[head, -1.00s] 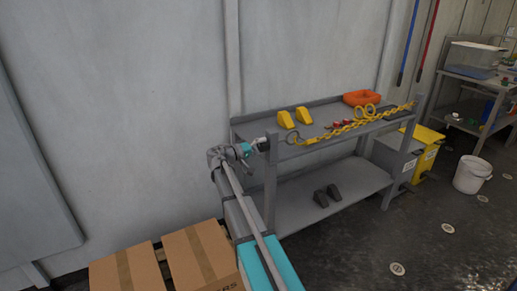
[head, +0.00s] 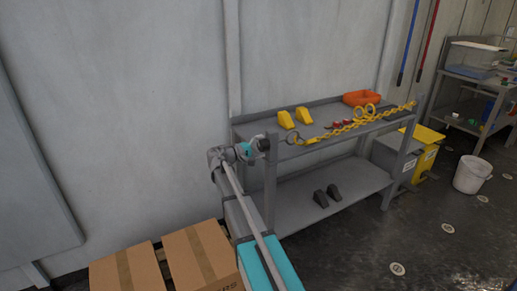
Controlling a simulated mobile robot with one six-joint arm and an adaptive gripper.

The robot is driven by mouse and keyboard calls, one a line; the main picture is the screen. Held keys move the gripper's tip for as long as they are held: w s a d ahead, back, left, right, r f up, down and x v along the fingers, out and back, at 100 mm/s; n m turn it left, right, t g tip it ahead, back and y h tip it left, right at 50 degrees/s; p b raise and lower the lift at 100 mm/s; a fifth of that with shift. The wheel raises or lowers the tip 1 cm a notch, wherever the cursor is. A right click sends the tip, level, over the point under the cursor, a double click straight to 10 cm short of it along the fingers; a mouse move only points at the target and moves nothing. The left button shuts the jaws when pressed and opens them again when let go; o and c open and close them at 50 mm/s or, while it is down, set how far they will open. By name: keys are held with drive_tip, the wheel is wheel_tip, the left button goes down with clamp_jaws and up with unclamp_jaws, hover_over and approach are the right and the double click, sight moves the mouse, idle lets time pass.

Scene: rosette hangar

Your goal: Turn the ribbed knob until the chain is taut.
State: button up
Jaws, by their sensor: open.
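My gripper (head: 268,142) is small in the head view, open, at the rack's front left post, left of the ring. Its fingertips are hard to make out against the post. I cannot make out the ribbed knob; it is hidden by my gripper and the post or too small to tell.
Cardboard boxes (head: 200,260) stand at the front left. A yellow bin (head: 425,145) and a white bucket (head: 471,175) are at the right. The floor in front is clear.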

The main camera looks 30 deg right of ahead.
drive_tip(key=n, duration=1)
drive_tip(key=shift+n, duration=0.4)
drive_tip(key=n, duration=0.3)
drive_tip(key=shift+n, duration=1.6)
drive_tip(key=shift+n, duration=0.3)
drive_tip(key=n, duration=0.4)
drive_tip(key=shift+n, duration=1.8)
